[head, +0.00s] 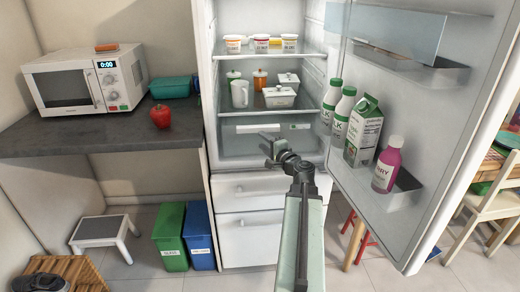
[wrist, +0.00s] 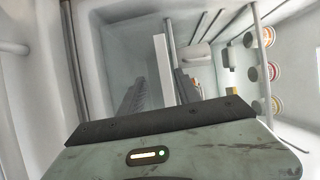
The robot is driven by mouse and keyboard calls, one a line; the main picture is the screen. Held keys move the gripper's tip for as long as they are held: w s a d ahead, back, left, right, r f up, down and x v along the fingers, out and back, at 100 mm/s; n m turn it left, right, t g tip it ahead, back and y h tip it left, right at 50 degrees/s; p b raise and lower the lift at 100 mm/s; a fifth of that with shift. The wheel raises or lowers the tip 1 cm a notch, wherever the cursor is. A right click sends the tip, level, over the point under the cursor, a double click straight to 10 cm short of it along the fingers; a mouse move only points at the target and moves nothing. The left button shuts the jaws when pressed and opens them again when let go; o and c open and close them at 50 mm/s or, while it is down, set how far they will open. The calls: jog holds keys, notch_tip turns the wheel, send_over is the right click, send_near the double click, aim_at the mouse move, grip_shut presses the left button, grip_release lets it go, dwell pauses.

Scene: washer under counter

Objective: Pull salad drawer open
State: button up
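The fridge stands open, and the salad drawer (head: 240,146) is the clear, greyish bin at the bottom of its inside, with a pale handle strip (head: 258,128) across its front. The drawer looks pushed in. My gripper (head: 265,142) is in front of the drawer, just below the right part of the strip. In the wrist view, two ridged fingers stand apart, with a pale upright bar (wrist: 163,62), likely the handle, beyond and between them. I cannot tell whether they touch it. Nothing is held.
The open fridge door (head: 425,100) is at the right, its racks holding milk bottles (head: 343,108), a carton (head: 363,130) and a pink bottle (head: 387,165). Shelves above the drawer hold tubs and jars. Closed white drawers (head: 245,238) lie below. A counter (head: 90,135) stands left.

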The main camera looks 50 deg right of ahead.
jog(key=w+d+m+h, duration=0.1)
jog(key=w+d, duration=0.3)
jog(key=w, duration=0.2)
jog(key=shift+d+r, duration=0.15)
jog(key=shift+d, duration=0.05)
jog(key=shift+a, duration=0.1)
grip_shut()
jog(key=shift+s, duration=0.1)
dwell(1.2)
